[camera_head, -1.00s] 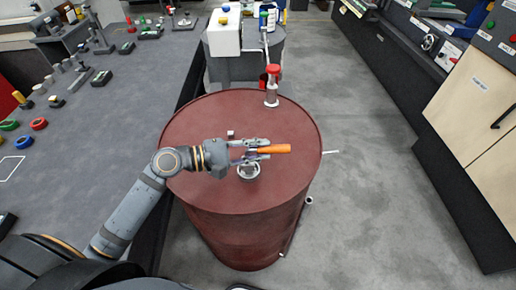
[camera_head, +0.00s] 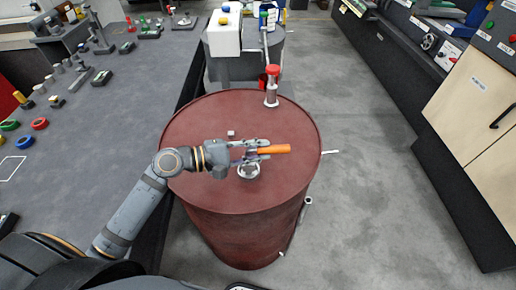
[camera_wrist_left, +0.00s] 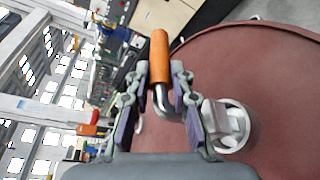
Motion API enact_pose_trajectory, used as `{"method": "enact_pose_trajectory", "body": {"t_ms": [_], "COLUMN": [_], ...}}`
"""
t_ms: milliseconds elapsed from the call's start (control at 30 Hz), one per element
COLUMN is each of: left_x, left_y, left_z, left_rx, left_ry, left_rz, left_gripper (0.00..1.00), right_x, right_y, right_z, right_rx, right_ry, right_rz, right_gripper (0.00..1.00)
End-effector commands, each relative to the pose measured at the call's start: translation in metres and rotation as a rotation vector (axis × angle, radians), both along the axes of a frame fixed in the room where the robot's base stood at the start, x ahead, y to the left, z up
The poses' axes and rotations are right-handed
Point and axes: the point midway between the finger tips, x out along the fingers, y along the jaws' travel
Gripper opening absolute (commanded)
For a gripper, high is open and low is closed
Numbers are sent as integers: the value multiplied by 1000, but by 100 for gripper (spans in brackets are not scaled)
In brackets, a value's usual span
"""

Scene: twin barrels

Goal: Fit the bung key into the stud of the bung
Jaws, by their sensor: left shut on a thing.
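The bung key has an orange handle (camera_head: 276,149) and a bent metal shank. My left gripper (camera_head: 259,149) is shut on it, above the red barrel top (camera_head: 195,125). In the left wrist view the orange handle (camera_wrist_left: 159,58) stands between the fingers (camera_wrist_left: 168,95), and the grey bend (camera_wrist_left: 167,106) shows below it. The far end of the shank is hidden behind a finger. The bung (camera_head: 249,171) is a pale metal ring with a stud, just below the gripper; in the wrist view it (camera_wrist_left: 232,125) is right of the fingers. The key looks apart from the stud.
A red-capped fitting (camera_head: 271,88) stands at the barrel's far edge, and a small grey block (camera_head: 231,133) lies on the barrel top. A grey workbench (camera_head: 90,120) is on the left. A second grey barrel (camera_head: 235,68) stands behind. Floor is clear on the right.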

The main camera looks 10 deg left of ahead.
Motion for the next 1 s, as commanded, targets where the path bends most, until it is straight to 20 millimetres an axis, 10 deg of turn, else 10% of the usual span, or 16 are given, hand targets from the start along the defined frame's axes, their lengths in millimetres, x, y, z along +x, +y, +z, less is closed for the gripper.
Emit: {"method": "enact_pose_trajectory", "body": {"t_ms": [1000], "left_x": [0], "left_y": [0], "left_z": [-20], "left_rx": [-1], "left_ry": [-1], "left_rz": [0], "left_gripper": [0], "right_x": [0], "right_y": [-3], "right_z": [-14], "right_rx": [-3], "right_ry": [0], "right_rz": [1], "right_gripper": [40]}}
